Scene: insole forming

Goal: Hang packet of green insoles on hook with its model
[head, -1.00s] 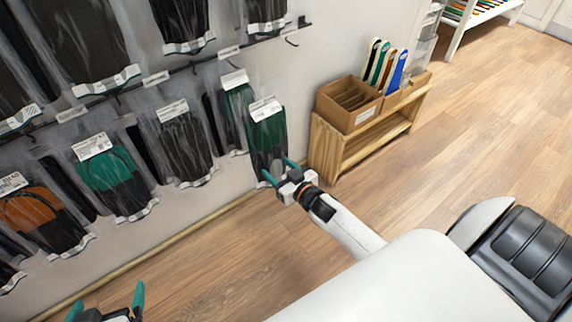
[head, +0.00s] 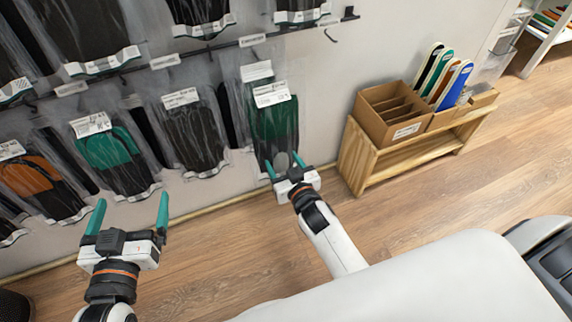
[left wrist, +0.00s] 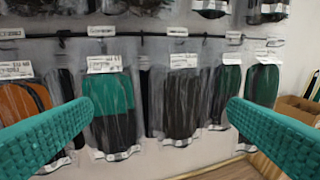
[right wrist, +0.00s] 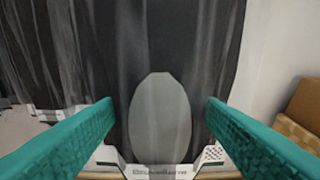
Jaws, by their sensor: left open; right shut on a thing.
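The packet of green insoles (head: 273,122) is clear, with a white label at its top, green upper halves and dark lower halves. My right gripper (head: 285,166) is shut on its lower end. The packet hangs upright at the right end of the lower rack row, in front of another green packet whose label (head: 256,71) shows behind. I cannot tell whether its top is on the hook. The right wrist view shows the packet's dark lower part (right wrist: 165,50) between the fingers. My left gripper (head: 132,212) is open and empty, below and left of it, facing the wall.
Black (head: 194,135), green-and-black (head: 112,160) and orange (head: 38,185) packets hang to the left. A wooden bench (head: 400,150) with cardboard boxes (head: 390,115) stands right of the rack. Floor is clear in front.

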